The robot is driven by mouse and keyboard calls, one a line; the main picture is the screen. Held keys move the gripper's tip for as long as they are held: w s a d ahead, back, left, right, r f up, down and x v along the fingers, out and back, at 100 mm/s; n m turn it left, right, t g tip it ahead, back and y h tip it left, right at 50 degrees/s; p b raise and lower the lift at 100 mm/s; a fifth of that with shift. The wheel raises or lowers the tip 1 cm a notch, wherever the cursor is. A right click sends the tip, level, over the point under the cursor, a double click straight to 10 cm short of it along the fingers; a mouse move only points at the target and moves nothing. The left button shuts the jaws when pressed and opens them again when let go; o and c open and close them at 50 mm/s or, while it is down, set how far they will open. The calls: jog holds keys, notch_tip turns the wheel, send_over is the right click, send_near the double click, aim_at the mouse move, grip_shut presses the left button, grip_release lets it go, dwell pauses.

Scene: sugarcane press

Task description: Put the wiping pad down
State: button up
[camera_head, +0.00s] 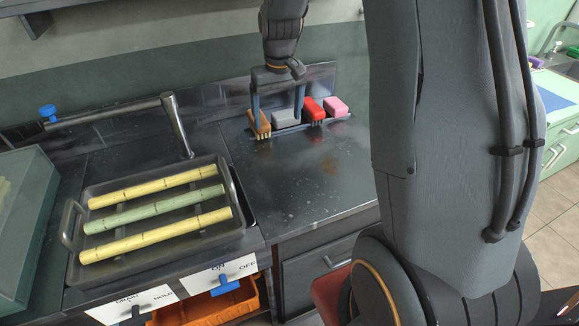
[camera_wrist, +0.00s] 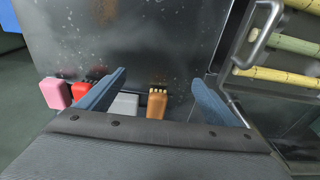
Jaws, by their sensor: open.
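The grey block (camera_head: 286,118), which looks like the wiping pad, lies on the dark counter near the back wall, in a row with other cleaning tools. My gripper (camera_head: 278,120) points down over this row with its fingers open and apart. In the wrist view, my gripper (camera_wrist: 158,78) has the grey block (camera_wrist: 124,105) partly hidden behind its left finger, and a brown brush (camera_wrist: 156,104) shows between the fingers. Nothing is clamped between the fingers. I cannot tell whether a finger touches the grey block or the brush.
A red brush (camera_head: 312,109) and a pink block (camera_head: 336,106) lie to the right of the grey block. A metal tray (camera_head: 72,250) with three cane stalks stands at left, beside a metal lever (camera_head: 178,125). The counter front (camera_head: 310,180) is clear.

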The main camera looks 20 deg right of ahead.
jog(key=s+a, duration=0.3)
jog(key=s, duration=0.8)
jog(key=s+a, duration=0.3)
jog(key=s, duration=0.8)
jog(key=shift+s+f, duration=0.2)
jog(key=shift+f, duration=0.05)
